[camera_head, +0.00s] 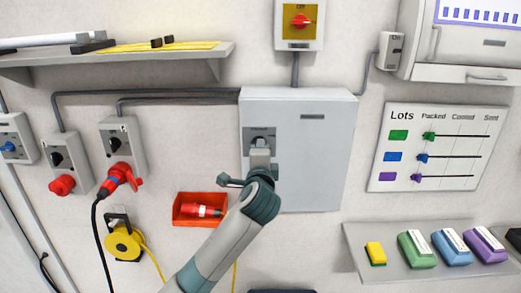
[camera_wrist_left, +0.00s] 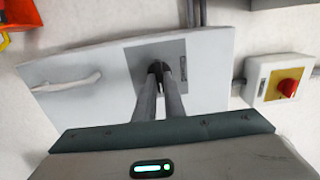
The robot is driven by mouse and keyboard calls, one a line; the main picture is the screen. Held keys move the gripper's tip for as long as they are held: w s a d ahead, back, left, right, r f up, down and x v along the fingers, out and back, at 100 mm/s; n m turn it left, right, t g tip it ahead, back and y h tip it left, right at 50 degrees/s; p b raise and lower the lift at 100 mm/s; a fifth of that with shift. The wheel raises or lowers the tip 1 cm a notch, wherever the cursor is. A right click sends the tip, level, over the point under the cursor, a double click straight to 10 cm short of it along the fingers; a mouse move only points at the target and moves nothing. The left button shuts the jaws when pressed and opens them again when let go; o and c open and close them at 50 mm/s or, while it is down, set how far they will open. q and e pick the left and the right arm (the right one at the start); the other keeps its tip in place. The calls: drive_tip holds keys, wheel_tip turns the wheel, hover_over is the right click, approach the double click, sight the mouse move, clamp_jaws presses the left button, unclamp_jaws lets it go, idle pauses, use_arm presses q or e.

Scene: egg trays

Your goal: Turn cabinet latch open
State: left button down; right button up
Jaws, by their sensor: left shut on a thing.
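The grey cabinet (camera_head: 315,160) hangs on the wall with its door closed, as far as I can see. A darker square latch plate (camera_head: 259,134) sits at its upper left; it also shows in the left wrist view (camera_wrist_left: 137,72). My left gripper (camera_head: 260,150) reaches up to this plate from below. In the left wrist view, the fingers of my left gripper (camera_wrist_left: 160,72) are close together on the small dark latch (camera_wrist_left: 157,67). The fingers mostly hide the latch, so its angle is unclear. My right gripper is not in view.
A pale cabinet handle (camera_wrist_left: 66,84) stands out near the latch plate. A red rotary switch (camera_head: 299,21) is above the cabinet. An orange bin (camera_head: 187,221) hangs at lower left, near my left arm. A shelf (camera_head: 375,235) with coloured blocks is at lower right.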

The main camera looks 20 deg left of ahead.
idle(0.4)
use_arm(q)
drive_tip(key=c, duration=1.8)
unclamp_jaws()
drive_tip(key=shift+c, duration=0.2)
drive_tip(key=shift+s, duration=0.1)
drive_tip(key=b+v, duration=0.6)
drive_tip(key=v, duration=1.1)
drive_tip(key=shift+s+d, duration=0.1)
